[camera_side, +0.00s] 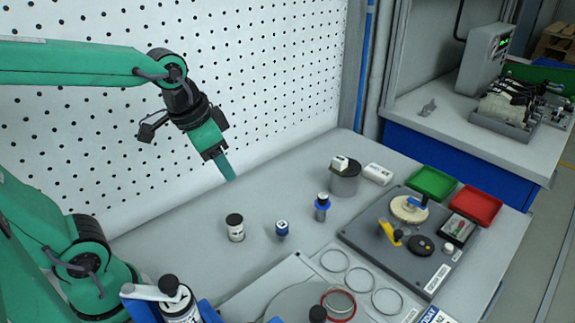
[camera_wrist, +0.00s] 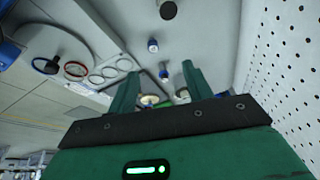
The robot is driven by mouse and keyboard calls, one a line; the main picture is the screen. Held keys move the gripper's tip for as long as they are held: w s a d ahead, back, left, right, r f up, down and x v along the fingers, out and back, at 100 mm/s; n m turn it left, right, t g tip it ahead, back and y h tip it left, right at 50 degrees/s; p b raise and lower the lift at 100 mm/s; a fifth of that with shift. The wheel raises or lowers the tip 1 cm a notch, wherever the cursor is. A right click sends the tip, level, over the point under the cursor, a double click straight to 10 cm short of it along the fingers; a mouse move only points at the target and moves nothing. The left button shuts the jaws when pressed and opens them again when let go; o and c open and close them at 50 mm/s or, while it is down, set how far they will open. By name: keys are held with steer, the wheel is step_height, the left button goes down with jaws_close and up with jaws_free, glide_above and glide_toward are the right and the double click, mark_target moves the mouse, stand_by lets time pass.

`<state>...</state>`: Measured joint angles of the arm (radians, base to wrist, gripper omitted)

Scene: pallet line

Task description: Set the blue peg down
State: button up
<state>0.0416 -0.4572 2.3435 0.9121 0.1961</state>
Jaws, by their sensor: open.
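Two small blue pegs stand upright on the grey bench in the side view. One blue peg (camera_side: 282,229) with a white top is nearer, and another blue-and-grey peg (camera_side: 322,206) stands behind it to the right. Both also show in the wrist view, the first peg (camera_wrist: 152,45) and the second peg (camera_wrist: 163,72). I cannot tell which the task means. My gripper (camera_side: 229,177) is above the bench, left of both pegs and apart from them. In the wrist view my gripper (camera_wrist: 159,68) has its two green fingers spread, with nothing held between them.
A dark board (camera_side: 370,238) with parts, a green tray (camera_side: 432,183) and a red tray (camera_side: 475,205) lie right. A pegboard (camera_side: 270,60) rises behind.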

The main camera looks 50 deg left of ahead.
steer(key=shift+s+a+r+n+t, duration=0.2)
steer(key=shift+s+n, duration=0.25)
steer(key=shift+s, duration=0.4)
steer(key=shift+s+a+r+n+t, duration=0.15)
steer(key=shift+s+n+t, duration=0.3)
steer(key=shift+s, duration=0.45)
steer(key=shift+s+a+r+n+t, duration=0.1)
steer(key=shift+s+a+n+t, duration=0.1)
steer(key=shift+s+n, duration=0.5)
